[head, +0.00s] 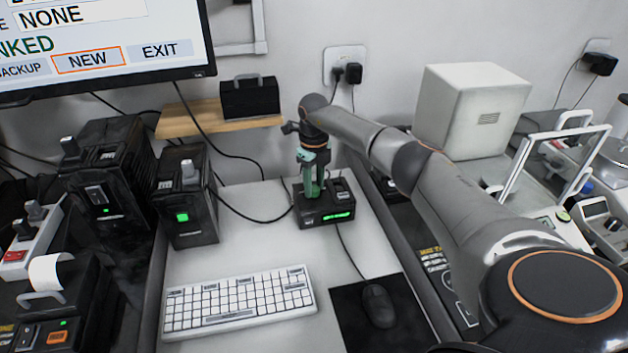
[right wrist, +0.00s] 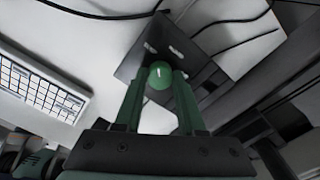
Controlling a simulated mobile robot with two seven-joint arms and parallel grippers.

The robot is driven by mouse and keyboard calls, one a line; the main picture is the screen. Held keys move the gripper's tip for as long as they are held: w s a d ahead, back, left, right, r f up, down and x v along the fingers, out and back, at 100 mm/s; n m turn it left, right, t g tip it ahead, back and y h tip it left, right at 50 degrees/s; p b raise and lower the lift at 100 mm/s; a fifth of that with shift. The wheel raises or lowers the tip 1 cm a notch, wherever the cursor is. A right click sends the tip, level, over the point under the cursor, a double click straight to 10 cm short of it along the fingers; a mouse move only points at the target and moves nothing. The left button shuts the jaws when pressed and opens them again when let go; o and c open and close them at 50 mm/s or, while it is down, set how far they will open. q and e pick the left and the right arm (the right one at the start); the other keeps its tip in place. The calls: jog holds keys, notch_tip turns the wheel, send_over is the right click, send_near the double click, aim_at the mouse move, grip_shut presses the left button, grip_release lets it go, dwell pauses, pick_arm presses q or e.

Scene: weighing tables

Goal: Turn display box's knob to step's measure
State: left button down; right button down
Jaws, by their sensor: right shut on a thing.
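The display box (head: 340,203) is a small black box with a lit green readout on its front. It stands on the white table behind the keyboard. My right gripper (head: 312,192) reaches down onto its top from above. In the right wrist view, a round green knob (right wrist: 160,75) with a white pointer mark sits between the green fingertips (right wrist: 160,88), which are shut on it. The dark top of the box (right wrist: 130,68) shows behind the knob. In the head view the fingers hide most of the knob, and the readout is too small to read. My left gripper is not in view.
A white keyboard (head: 240,302) and a mouse (head: 378,305) on a dark pad lie in front of the box. Black devices (head: 185,215) stand to the left, below a monitor (head: 100,45). A cable runs beside the box. White table is bare around the keyboard.

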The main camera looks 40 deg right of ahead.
jog(key=shift+r+m+p, duration=0.15)
jog(key=shift+m+p, duration=0.35)
jog(key=shift+m, duration=1)
jog(key=shift+m+p, duration=0.7)
jog(key=shift+m, duration=0.1)
pick_arm(q)
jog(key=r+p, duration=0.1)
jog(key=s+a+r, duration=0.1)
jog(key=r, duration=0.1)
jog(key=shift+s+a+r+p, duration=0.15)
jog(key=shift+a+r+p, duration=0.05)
jog(key=shift+p, duration=0.2)
pick_arm(e)
jog(key=m, duration=0.4)
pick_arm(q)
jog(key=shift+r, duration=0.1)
pick_arm(e)
jog(key=shift+m, duration=0.4)
jog(key=c, duration=0.5)
grip_release()
